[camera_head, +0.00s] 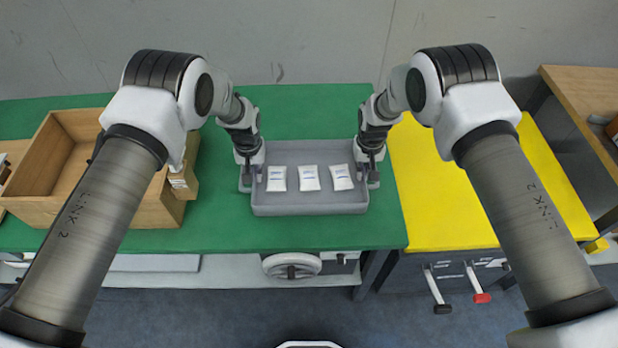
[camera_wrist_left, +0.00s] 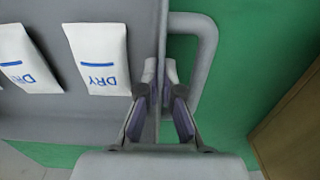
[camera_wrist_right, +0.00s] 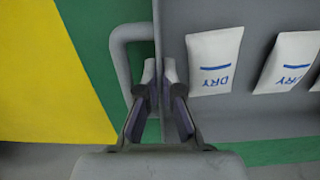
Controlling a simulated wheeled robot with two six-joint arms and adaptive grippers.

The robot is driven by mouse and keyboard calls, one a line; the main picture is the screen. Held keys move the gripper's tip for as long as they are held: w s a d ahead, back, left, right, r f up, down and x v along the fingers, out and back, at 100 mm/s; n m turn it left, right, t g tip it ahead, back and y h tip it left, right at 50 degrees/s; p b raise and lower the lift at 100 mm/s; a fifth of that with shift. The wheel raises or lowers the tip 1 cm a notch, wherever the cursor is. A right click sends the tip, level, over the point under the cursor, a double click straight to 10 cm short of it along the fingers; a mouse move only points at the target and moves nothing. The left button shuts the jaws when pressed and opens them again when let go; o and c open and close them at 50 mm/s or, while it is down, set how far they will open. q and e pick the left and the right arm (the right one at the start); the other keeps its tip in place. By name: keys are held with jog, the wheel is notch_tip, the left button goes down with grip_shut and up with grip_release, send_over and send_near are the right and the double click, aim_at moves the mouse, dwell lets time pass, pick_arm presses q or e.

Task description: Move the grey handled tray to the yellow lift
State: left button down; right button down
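The grey handled tray (camera_head: 310,209) is over the green table, left of the yellow lift (camera_head: 430,185). It looks level; I cannot tell whether it touches the table. Several white packets marked DRY (camera_head: 309,178) lie in it in a row. My left gripper (camera_head: 247,180) is at the tray's left end. In the left wrist view its fingers (camera_wrist_left: 161,80) pinch the end wall, beside the looped handle (camera_wrist_left: 208,60). My right gripper (camera_head: 372,177) is at the right end. In the right wrist view its fingers (camera_wrist_right: 159,80) pinch that wall beside the other handle (camera_wrist_right: 118,55).
An open wooden box (camera_head: 35,160) stands on the green table (camera_head: 230,232) at the left. The yellow surface is clear and adjoins the table's right edge. A brown table (camera_head: 585,95) stands at the far right, and a grey wall is behind.

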jog(key=shift+r, duration=0.1)
